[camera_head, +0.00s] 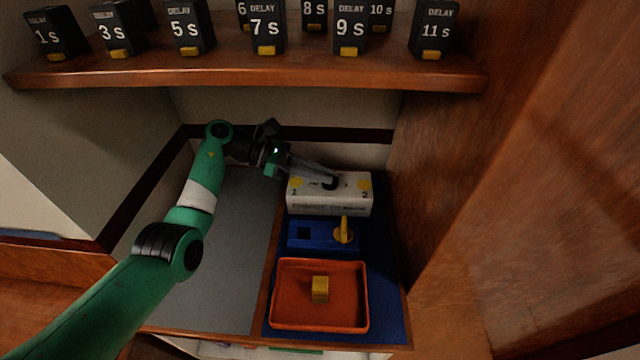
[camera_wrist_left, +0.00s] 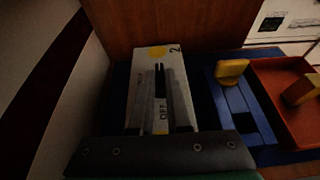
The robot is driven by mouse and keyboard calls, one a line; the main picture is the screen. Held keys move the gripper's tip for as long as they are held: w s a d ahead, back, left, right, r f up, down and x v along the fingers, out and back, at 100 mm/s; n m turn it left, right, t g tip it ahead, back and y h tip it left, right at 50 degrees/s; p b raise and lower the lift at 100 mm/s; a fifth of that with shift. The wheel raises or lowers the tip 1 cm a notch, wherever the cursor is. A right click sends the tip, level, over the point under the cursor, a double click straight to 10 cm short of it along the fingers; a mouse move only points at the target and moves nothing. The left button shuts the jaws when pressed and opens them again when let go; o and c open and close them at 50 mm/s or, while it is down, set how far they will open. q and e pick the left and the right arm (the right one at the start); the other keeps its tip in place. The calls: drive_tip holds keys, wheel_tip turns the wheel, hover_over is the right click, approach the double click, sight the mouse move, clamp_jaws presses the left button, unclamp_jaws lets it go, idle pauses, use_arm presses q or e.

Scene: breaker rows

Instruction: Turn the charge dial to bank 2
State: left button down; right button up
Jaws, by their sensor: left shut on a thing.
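The charge dial is a black knob (camera_head: 331,183) on top of a white box (camera_head: 330,206), with a yellow spot and a "1" at its left and a yellow spot and a "2" (camera_head: 365,184) at its right. My left gripper (camera_head: 330,182) reaches in from the left, its fingers down at the knob, and it is shut on it. In the left wrist view the two fingers (camera_wrist_left: 160,90) lie over the white box (camera_wrist_left: 147,66) with the dark knob between them, below the "2" mark. The fingers hide part of the knob, so its exact pointing is unclear. My right gripper is not in view.
In front of the white box is a blue box (camera_head: 318,236) with a yellow lever (camera_head: 343,230). Nearer is an orange tray (camera_head: 276,312) holding a yellow block (camera_head: 320,289). A shelf (camera_head: 250,76) with several black delay blocks hangs above. A wooden wall (camera_head: 440,170) stands close at the right.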

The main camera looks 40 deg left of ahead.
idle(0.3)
use_arm(q)
drive_tip(key=c, duration=0.9)
unclamp_jaws()
drive_tip(key=v, duration=1.1)
drive_tip(key=shift+s+a+r, duration=0.15)
drive_tip(key=shift+s+a, duration=0.05)
drive_tip(key=shift+a, duration=0.05)
